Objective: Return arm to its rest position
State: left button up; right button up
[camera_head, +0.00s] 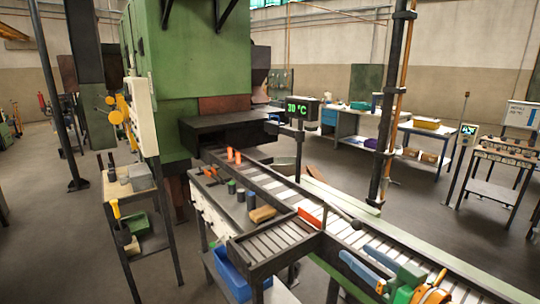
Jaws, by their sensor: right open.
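My right gripper (354,251) comes in at the lower right, with two long blue fingers on a green and orange body. The fingers are apart, with nothing seen between them. It is above the roller conveyor (455,285), and its fingers point up and left in the picture, toward the furnace side. An orange-red bar (310,217) lies near the junction of the conveyor and its side branch, beyond the fingertips and apart from them. My left gripper is not in view.
The green furnace (200,75) stands at the back, with a dark hood. Two orange pieces (233,156) stand near it. Small items and a brown block (263,214) are on a bench beside the conveyor. A dark post (391,110) rises right of the conveyor.

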jog(key=s+a+f+g+h, duration=0.2)
jog(key=s+a+f, duration=0.15)
jog(key=f, duration=0.45)
jog(key=s+a+f+g+h, duration=0.1)
jog(key=s+a+f+g, duration=0.2)
jog(key=f, duration=0.5)
jog(key=s+d+f+m+g+h, duration=0.1)
jog(key=s+d+f+g+h, duration=0.15)
jog(key=s+f, duration=0.55)
jog(key=s+d+f+g+h, duration=0.2)
jog(key=s+f+g, duration=0.15)
jog(key=s, duration=0.75)
notch_tip(320, 180, down, 20)
jog(key=s+g+b, duration=0.2)
jog(key=b, duration=0.4)
pick_arm(q)
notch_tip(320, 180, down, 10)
jog(key=b, duration=0.4)
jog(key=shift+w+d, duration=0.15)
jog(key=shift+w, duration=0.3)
pick_arm(e)
jog(key=s+d+f+g, duration=0.1)
jog(key=s+d+f, duration=0.1)
jog(key=s+f, duration=1)
notch_tip(320, 180, down, 3)
jog(key=shift+d, duration=0.15)
jog(key=shift+s, duration=0.1)
